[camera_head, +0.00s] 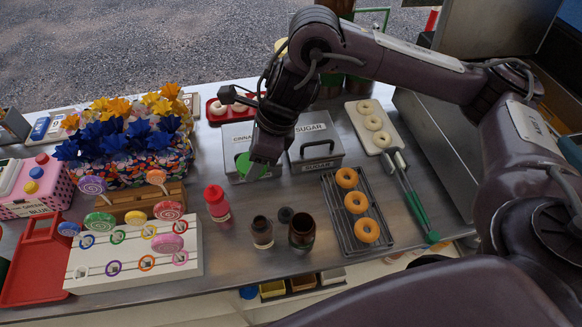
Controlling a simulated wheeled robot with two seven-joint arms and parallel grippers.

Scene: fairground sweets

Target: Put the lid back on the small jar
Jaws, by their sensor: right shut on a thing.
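My right gripper (264,158) hangs over the back of the counter, in front of the grey sugar bins. It is shut on a green round thing (245,166), partly hidden by the fingers, which looks like a lid. The small brown jar (262,236) stands upright on the counter, nearer than the gripper and apart from it. Its dark top is too small to read clearly. A larger dark brown jar (301,236) stands to its right, with its mouth looking open. My left gripper is out of view.
A red bottle (217,204) stands left of the jars. A wire rack (336,205) with ring doughnuts lies to the right. A white lollipop stand (140,262) is at the left. The grey sugar bin (316,150) stands behind. Bare counter lies between bottle and jars.

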